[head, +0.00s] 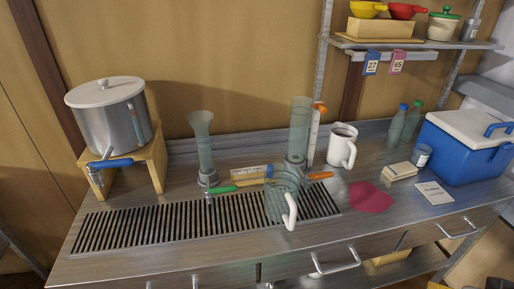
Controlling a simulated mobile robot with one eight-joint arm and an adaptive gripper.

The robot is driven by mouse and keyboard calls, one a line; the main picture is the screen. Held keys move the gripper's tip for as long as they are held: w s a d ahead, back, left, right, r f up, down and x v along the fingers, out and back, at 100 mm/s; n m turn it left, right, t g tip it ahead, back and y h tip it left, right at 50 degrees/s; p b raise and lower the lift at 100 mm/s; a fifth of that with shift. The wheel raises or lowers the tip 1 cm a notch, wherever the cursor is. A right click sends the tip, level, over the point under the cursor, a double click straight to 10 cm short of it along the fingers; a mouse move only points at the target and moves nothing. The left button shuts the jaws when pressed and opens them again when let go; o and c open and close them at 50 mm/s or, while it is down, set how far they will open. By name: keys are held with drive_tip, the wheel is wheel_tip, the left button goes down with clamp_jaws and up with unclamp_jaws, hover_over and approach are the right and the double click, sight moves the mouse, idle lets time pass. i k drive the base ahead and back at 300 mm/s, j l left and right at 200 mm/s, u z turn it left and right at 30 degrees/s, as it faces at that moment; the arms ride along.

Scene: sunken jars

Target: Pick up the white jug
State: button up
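The white jug (336,149) stands upright on the metal counter, right of centre and toward the back. Its handle faces right and front, and dark contents show at its open top. Nothing covers the jug. My gripper is not in view.
Tall clear cylinders (299,130) and (202,148) stand left of the jug. A clear ribbed mug (279,204) with a white handle stands in front on the grate (140,226). A pink cloth (370,197) lies in front of the jug. A blue cooler (459,151) and green bottles stand right.

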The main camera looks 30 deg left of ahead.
sight(342, 152)
drive_tip(key=u, duration=0.6)
drive_tip(key=i+l+u, duration=0.8)
drive_tip(key=l, duration=0.4)
drive_tip(key=i+l+u, duration=0.3)
drive_tip(key=l, duration=0.2)
